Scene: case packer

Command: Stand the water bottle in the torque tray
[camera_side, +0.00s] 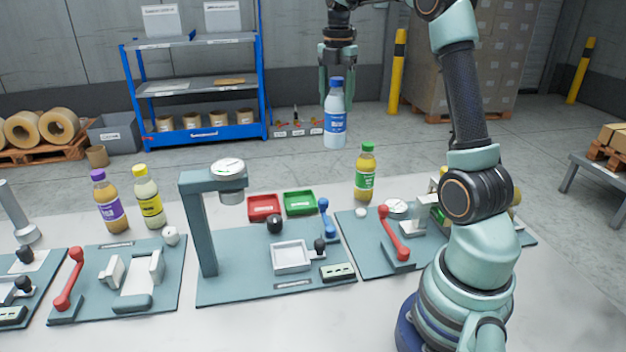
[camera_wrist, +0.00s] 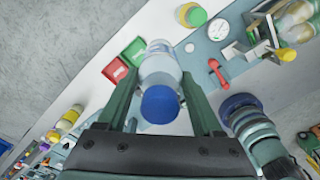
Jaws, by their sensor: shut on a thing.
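The water bottle (camera_side: 335,122), clear with a blue cap and blue label, hangs upright in the air behind the table in the side view. My gripper (camera_side: 337,82) is shut on it near the cap, from above. In the wrist view the bottle (camera_wrist: 160,68) sits between both fingers of my gripper (camera_wrist: 160,80). A white square tray (camera_side: 291,257) lies on the middle teal plate, beside a post with a dial head. It looks empty. The labels are too small to read, so I cannot tell for sure that this is the torque tray.
A red bin (camera_side: 264,207) and green bin (camera_side: 300,203) stand behind the middle plate. The dial post (camera_side: 198,225) rises left of the white tray. A blue lever (camera_side: 326,217) and red lever (camera_side: 394,235) stand nearby.

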